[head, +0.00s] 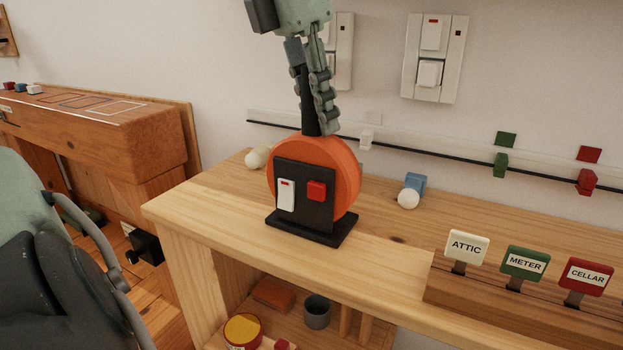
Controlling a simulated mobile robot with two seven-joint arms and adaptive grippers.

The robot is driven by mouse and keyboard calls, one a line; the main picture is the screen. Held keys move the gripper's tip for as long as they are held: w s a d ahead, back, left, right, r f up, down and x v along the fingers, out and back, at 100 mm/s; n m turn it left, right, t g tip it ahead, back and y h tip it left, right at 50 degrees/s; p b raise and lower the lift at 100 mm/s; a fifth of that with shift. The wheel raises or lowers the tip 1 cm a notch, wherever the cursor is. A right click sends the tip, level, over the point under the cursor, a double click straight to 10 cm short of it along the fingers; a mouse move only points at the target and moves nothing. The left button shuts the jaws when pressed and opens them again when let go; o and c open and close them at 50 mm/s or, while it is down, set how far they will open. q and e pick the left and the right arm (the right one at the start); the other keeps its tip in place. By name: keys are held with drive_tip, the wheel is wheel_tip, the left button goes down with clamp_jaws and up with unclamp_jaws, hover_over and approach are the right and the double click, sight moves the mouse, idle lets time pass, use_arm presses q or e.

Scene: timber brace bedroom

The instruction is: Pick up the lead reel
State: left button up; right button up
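The lead reel is an orange drum (346,170) with a black front plate carrying a white switch and a red square. Its black foot rests flat on the wooden bench. My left gripper (316,128) comes down from above, fingers pointing down at the top of the reel. A narrow black upright part stands among the fingers, just above the drum; I cannot tell whether it is the reel's handle or a finger. The fingers are close together and overlap in this view, so their grip is unclear. My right gripper is not in view.
A rack with labelled tags (466,248) stands at the right. A rail with coloured blocks runs along the wall. A shelf below holds a grey cup (317,312).

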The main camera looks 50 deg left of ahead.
use_arm(q)
clamp_jaws()
drive_tip(key=shift+r, duration=0.15)
